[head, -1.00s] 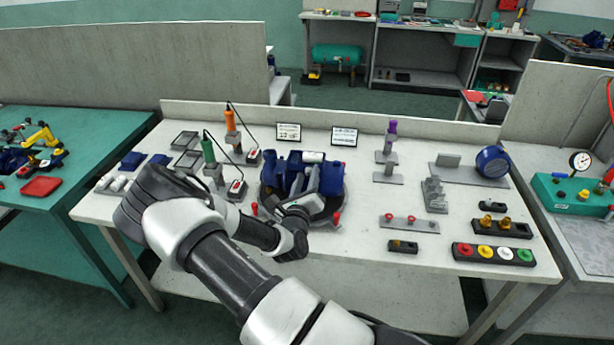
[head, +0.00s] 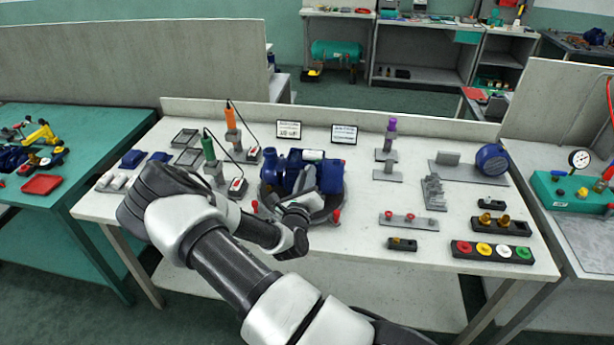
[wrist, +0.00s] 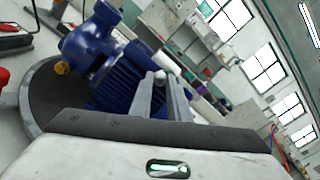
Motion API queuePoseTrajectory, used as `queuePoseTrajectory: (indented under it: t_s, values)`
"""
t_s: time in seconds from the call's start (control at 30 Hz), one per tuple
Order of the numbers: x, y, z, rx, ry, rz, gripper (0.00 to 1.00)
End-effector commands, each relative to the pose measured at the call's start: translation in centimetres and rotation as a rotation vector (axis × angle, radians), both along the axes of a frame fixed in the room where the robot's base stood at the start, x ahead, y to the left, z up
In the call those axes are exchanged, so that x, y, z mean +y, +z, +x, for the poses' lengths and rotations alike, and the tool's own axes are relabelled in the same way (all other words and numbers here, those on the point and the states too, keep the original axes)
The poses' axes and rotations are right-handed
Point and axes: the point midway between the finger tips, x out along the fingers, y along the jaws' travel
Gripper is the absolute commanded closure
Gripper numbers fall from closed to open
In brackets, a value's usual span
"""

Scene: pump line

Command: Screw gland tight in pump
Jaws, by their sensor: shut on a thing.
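The blue pump (head: 318,177) sits on a round dark turntable (head: 338,203) in the middle of the bench. In the wrist view the pump (wrist: 125,80) fills the left centre, its ribbed motor behind my fingers and its rounded casing to the left. A small brass piece (wrist: 62,68) shows on the casing's side. My gripper (wrist: 161,80) is closed, with a small pale rounded piece (wrist: 160,75) at its fingertips. I cannot tell for sure that this piece is the gland. In the head view my gripper (head: 298,207) is at the pump's front; its fingertips are partly hidden.
Red knobs (head: 337,215) stand at the turntable's edge. Green (head: 209,148) and orange (head: 231,119) drivers stand at the left. A black holder with brass parts (head: 504,223) and a row of coloured caps (head: 492,251) lie at the right. The bench between pump and right-hand fixtures is mostly clear.

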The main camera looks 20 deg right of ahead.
Motion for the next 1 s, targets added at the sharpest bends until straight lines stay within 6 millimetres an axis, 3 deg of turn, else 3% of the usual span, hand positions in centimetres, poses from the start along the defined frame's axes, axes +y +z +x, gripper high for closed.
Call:
queuePoseTrajectory:
  t_s: [0.3,0.57,0.8,1.0]
  values:
    - [-0.13,0.10,-0.04,-0.164,-0.003,0.243,1.00]
    - [-0.09,0.03,-0.02,-0.174,-0.002,0.254,1.00]
    - [-0.14,0.11,-0.02,-0.325,-0.002,0.478,1.00]
    - [-0.04,-0.01,0.01,-0.340,0.000,0.499,1.00]
